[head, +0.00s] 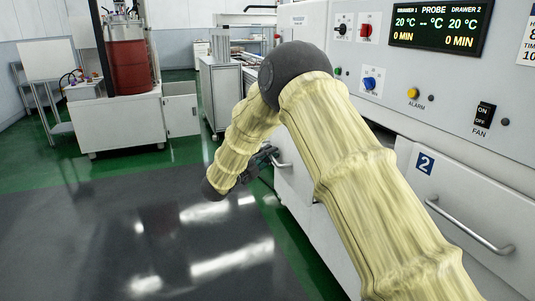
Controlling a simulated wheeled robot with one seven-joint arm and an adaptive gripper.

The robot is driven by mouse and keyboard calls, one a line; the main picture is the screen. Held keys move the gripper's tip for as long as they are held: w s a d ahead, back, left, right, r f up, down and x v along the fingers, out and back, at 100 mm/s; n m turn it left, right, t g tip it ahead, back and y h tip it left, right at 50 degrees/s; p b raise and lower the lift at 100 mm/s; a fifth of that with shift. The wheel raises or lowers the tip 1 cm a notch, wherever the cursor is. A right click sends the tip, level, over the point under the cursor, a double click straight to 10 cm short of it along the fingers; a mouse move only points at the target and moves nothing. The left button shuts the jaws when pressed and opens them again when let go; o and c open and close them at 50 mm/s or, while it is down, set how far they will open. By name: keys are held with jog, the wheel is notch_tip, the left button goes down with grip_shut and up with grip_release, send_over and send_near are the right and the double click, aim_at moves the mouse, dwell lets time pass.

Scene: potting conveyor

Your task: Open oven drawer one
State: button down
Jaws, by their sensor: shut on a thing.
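The oven is a pale grey cabinet on the right of the head view. The front of drawer one (292,182) shows only in part to the left of my arm; most of it and its number are hidden. Its metal bar handle (283,164) shows at one end. My gripper (268,158), dark and small in the picture, is at this handle and shut on it. My arm in its yellowish cover hides much of the drawer front, so I cannot tell whether the drawer stands out from the cabinet.
Drawer two, marked with a blue "2" label (425,163), has a long bar handle (468,226) at the right. Above is a control panel with a display (440,24), knobs and a fan switch (483,115). The dark floor (150,235) left of the oven is clear.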

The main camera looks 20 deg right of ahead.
jog(key=shift+a, duration=0.15)
jog(key=c, duration=1.5)
grip_release()
jog(key=v, duration=1.2)
jog(key=shift+f, duration=0.1)
